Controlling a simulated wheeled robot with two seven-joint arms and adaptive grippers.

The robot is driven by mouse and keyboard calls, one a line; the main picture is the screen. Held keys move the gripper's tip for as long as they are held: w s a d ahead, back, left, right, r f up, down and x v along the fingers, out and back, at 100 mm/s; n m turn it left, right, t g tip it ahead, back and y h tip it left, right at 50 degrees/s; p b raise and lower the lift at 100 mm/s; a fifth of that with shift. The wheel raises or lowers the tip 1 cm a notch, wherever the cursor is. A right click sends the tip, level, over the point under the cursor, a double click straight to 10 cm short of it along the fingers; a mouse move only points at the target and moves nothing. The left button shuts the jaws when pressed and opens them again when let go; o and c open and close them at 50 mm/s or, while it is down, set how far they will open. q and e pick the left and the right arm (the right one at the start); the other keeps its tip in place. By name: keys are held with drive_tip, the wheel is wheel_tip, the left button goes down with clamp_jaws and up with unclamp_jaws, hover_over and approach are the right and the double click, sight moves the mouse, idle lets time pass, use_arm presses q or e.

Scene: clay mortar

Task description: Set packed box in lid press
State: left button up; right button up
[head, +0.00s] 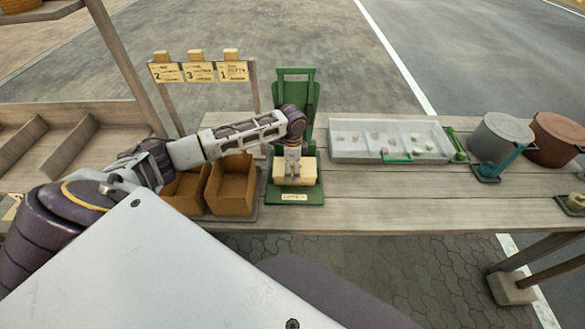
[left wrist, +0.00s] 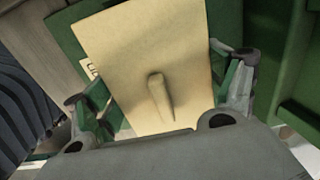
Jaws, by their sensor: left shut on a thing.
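The packed box (head: 308,170) is a small cream box. It sits at the base of the green lid press (head: 297,88), which stands upright on the wooden table. My left gripper (head: 292,172) reaches down from above and is shut on the box. In the left wrist view, the box's pale top (left wrist: 140,60) with a raised ridge lies between the two fingers (left wrist: 165,100). Whether the box rests fully on the press base is hard to tell. My right gripper is not in view.
Brown open bins (head: 232,186) stand just left of the press. A clear-lidded white tray (head: 350,153) lies to its right, with a grey pot (head: 503,136) and a brown pot (head: 556,138) farther right. A sign rack (head: 203,72) stands behind. The table front right of the press is clear.

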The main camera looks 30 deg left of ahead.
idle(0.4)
use_arm(q)
drive_tip(key=o, duration=1)
drive_tip(key=shift+f, duration=0.1)
wheel_tip(320, 180, up, 12)
drive_tip(key=shift+r, duration=0.15)
idle(0.5)
